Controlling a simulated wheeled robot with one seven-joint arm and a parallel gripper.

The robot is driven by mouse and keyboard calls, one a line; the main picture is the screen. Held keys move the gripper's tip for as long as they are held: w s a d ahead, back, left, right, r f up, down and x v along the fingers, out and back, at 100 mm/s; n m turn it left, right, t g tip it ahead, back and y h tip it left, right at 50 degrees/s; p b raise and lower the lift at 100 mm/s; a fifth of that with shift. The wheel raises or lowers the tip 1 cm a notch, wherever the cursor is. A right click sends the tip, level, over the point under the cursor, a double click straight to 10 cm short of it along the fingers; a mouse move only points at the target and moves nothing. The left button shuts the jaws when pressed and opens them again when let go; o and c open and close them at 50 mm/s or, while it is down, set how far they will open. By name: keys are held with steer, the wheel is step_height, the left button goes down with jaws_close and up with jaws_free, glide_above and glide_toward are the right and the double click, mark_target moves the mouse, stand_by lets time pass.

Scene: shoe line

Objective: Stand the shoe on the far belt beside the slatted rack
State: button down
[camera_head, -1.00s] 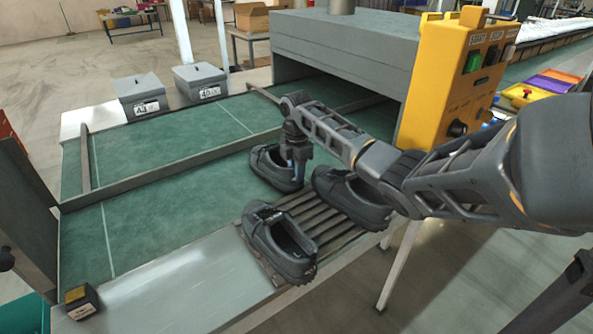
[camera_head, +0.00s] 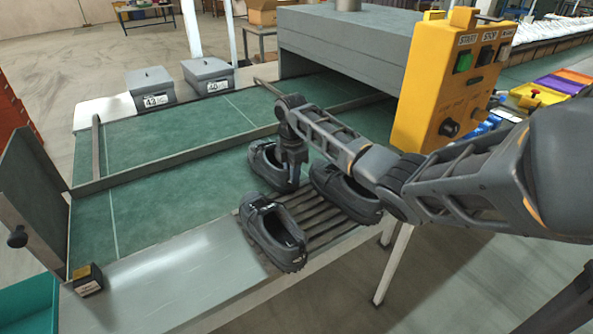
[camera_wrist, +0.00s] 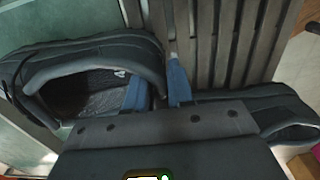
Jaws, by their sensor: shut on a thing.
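A dark grey shoe (camera_head: 262,170) is upright at the green belt (camera_head: 170,213), just behind the slatted rack (camera_head: 325,215). I cannot tell whether its sole touches the belt. My gripper (camera_head: 292,165) points down and is shut on the shoe's side wall near its opening. In the wrist view the blue fingertips (camera_wrist: 156,90) sit either side of that wall, with the held shoe (camera_wrist: 60,75) to the left and the rack's slats (camera_wrist: 225,45) at upper right.
Two similar shoes stand on the rack, one at its near left (camera_head: 268,240) and one at its right (camera_head: 345,198), close to my arm. A low divider rail (camera_head: 170,162) crosses the belts. Lidded grey boxes (camera_head: 150,92) stand beyond. The belt left of the held shoe is clear.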

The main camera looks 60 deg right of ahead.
steer(key=shift+a+f, duration=0.15)
steer(key=shift+f, duration=0.05)
steer(key=c, duration=0.9)
jaws_free()
steer(key=shift+r, duration=0.1)
steer(key=shift+r, duration=0.1)
steer(key=shift+r+b, duration=0.35)
steer(key=shift+r, duration=3.45)
